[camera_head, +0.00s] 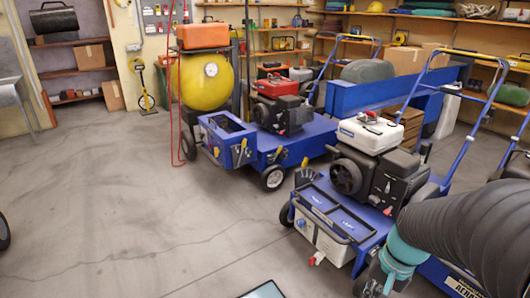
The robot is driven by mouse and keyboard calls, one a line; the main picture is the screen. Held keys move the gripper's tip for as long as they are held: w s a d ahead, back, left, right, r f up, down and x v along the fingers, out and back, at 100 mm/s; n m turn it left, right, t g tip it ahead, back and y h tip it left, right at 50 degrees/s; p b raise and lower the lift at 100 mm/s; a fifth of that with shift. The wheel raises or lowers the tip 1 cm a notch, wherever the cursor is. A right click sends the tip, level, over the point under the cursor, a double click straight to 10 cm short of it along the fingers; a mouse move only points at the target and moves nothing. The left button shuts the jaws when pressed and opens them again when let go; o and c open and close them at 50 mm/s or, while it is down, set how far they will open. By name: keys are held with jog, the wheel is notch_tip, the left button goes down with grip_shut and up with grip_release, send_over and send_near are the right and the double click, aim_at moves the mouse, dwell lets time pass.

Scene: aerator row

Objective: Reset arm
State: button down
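A thick black ribbed sleeve with a teal cuff reaches in from the lower right, close to the camera. It looks like part of my covered arm, but I cannot be sure. A small grey part shows just below the cuff, cut by the view's bottom edge. No gripper fingers can be seen, and nothing is visibly held. The sleeve hides part of the nearest blue aerator (340,222), which has a black engine (378,178) and a white tank (370,134) on top.
Another blue aerator (290,139) with a red-topped engine stands behind. A yellow tank (207,80) stands at its left. Blue handlebars (483,115) rise at the right. Shelves (75,73) line the walls. The grey concrete floor (130,210) is open at the left and front.

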jog(key=s+a+r+n+t+h, duration=0.1)
jog(key=s+a+r+n+t, duration=0.1)
jog(key=r, duration=0.4)
jog(key=s+a+r+n+t+h, duration=0.1)
jog(key=s+a+r+n+t, duration=0.2)
jog(key=r, duration=0.4)
jog(key=shift+a+n, duration=0.7)
jog(key=shift+a, duration=0.5)
